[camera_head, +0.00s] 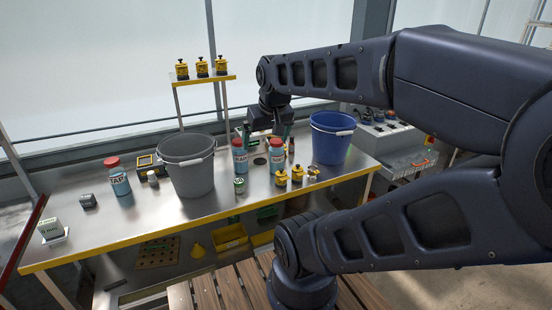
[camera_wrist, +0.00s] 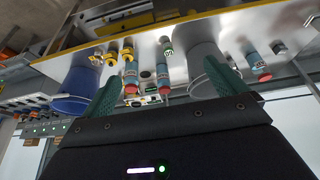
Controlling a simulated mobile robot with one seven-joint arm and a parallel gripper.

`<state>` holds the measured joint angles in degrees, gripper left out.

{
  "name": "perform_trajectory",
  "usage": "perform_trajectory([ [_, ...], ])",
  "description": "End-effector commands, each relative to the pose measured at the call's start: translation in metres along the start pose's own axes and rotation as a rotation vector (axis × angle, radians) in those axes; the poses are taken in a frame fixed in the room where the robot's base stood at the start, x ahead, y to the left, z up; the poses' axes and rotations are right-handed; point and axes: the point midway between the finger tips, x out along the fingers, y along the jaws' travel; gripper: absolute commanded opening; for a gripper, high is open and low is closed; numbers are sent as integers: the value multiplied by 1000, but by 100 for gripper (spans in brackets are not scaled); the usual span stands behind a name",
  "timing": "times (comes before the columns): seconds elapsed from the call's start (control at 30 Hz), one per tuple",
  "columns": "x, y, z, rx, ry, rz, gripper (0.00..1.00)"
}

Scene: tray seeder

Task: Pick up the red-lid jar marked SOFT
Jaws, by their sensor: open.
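Three red-lid jars stand upright on the steel bench. The left jar (camera_head: 119,178) reads TAP. The middle jar (camera_head: 240,158) and the right jar (camera_head: 276,158) stand close together between the buckets; their lettering is too small to read surely, so I cannot tell which is SOFT. In the wrist view, which is upside down, this pair (camera_wrist: 131,76) (camera_wrist: 163,76) shows between the fingers, and the TAP jar (camera_wrist: 257,66) is at right. My gripper (camera_head: 267,133) is open and empty, with green fingers, just behind and above the pair. It also shows in the wrist view (camera_wrist: 163,88).
A grey bucket (camera_head: 187,168) stands left of the pair and a blue bucket (camera_head: 330,140) right of it. A small green-labelled jar (camera_head: 239,186) and yellow weights (camera_head: 282,178) sit in front. A raised shelf (camera_head: 205,78) holds more weights. Bench between TAP jar and front edge is clear.

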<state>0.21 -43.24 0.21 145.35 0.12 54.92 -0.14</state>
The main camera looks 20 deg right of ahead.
Motion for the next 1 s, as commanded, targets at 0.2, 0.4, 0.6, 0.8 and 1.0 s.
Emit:
perform_trajectory([
  [0.2,1,1,-1,-8,-1,4,97],
  [0.4,13,16,-23,-148,-20,79,97],
  [0.6,38,44,-63,-436,-73,197,97],
  [0.8,68,71,-102,-746,-146,284,97],
  [1.0,104,96,-139,-1067,-232,333,97],
])
